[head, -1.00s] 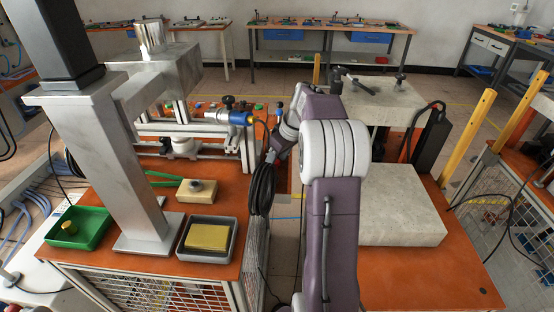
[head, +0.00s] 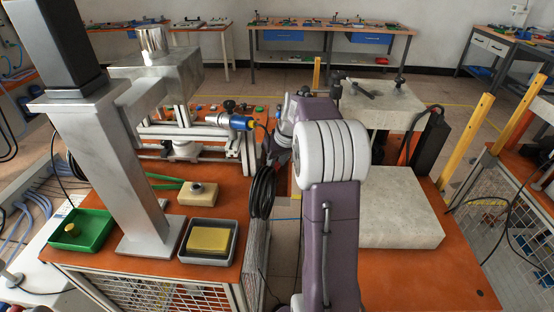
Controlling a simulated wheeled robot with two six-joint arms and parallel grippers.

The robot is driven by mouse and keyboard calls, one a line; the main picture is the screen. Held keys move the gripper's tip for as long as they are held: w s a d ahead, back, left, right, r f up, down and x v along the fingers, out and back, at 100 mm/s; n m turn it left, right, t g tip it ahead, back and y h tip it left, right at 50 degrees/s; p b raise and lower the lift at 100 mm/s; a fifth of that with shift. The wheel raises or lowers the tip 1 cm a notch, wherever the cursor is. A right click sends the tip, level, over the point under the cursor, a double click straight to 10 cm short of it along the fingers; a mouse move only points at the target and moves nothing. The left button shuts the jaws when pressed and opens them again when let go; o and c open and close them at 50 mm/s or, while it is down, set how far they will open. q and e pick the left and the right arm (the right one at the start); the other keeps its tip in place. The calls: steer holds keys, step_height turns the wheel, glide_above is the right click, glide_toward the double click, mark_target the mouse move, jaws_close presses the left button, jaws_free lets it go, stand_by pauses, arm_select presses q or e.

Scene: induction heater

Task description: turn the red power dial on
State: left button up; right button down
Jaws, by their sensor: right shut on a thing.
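I cannot make out the red power dial in the head view. My right arm comes up from the bottom middle and bends away at a white ringed elbow. Its wrist lies beyond the elbow, close to the black cable coil (head: 262,190). The right gripper's fingertips are hidden behind the arm. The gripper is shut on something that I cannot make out. My left gripper is not in view.
The left bench carries a green tray (head: 98,238), a grey tray (head: 184,246) with a yellow block (head: 209,239), and a small tan block (head: 198,193). A metal column stands there. A grey stone-like slab (head: 400,210) lies on the right orange bench.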

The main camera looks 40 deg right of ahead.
steer(key=shift+a+r+m+h+p, duration=0.1)
steer(key=shift+m+h+p, duration=0.45)
steer(key=shift+m, duration=0.55)
steer(key=c, duration=1.1)
jaws_free()
steer(key=p+v, duration=0.1)
steer(key=v, duration=0.8)
steer(key=shift+p, duration=0.4)
